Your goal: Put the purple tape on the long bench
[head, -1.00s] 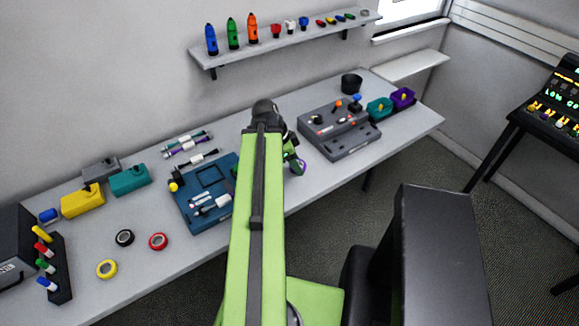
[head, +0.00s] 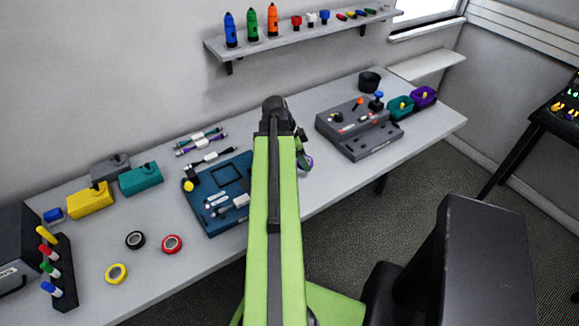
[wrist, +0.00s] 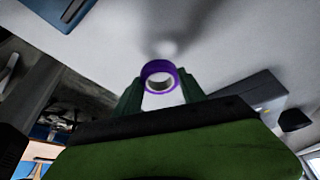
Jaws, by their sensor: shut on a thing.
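The purple tape (wrist: 158,67) is a small ring with a pale core, held between the two dark green fingers of my gripper (wrist: 161,82) in the wrist view. My gripper is shut on it. In the head view the tape (head: 306,164) shows just right of my green arm, by the front edge of the long bench (head: 155,212). My arm hides part of the gripper there. The bench has a pale grey top and runs along the wall. I cannot tell how high the tape is above it.
A blue tray (head: 205,222) lies left of my arm, and a grey box with knobs (head: 360,128) lies to its right. Black (head: 135,232), red (head: 172,235) and yellow (head: 116,265) tapes lie at the left. Bare bench top shows around them. A dark chair (head: 480,255) stands in front.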

